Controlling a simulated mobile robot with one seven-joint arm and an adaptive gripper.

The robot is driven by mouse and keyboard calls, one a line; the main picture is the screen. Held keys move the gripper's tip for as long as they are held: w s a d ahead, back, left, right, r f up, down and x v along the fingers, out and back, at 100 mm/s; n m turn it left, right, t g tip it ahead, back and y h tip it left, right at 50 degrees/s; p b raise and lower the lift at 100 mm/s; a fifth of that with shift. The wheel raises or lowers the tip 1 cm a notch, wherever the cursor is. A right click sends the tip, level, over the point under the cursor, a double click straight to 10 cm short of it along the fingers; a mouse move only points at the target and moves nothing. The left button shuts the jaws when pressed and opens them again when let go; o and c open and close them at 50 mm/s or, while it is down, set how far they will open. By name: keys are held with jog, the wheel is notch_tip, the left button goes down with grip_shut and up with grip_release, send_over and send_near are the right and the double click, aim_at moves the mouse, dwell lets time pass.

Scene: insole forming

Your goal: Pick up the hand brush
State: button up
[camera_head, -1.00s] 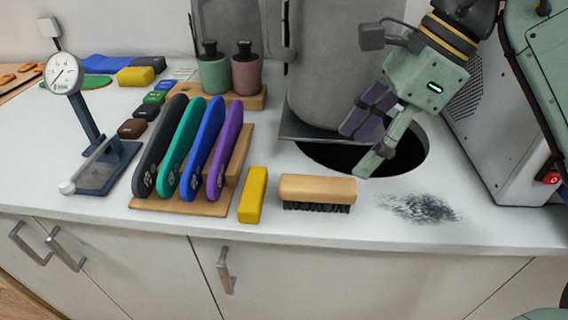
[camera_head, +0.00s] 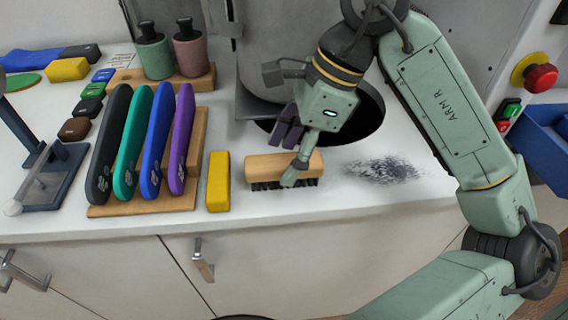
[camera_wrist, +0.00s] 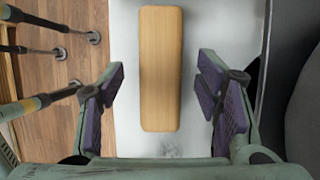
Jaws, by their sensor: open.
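The hand brush (camera_head: 262,168) has a light wooden back and dark bristles. It lies bristles down on the white counter near its front edge. My gripper (camera_head: 287,150) is open just above the brush, and one finger hides part of its right half in the head view. In the wrist view the wooden back (camera_wrist: 161,70) lies between my two open fingers (camera_wrist: 161,100), with a gap on both sides. The bristles are hidden there.
A yellow block (camera_head: 218,182) stands just left of the brush, beside a wooden rack (camera_head: 140,208) of colored insoles. Dark dust (camera_head: 385,170) lies to the right. A round dark hole (camera_head: 368,118) opens behind the brush. The counter's front edge is close.

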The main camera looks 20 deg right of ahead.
jog(key=shift+x, duration=0.95)
jog(key=shift+f+b, duration=0.2)
jog(key=shift+b, duration=0.35)
jog(key=shift+c, duration=0.3)
jog(key=c, duration=1.2)
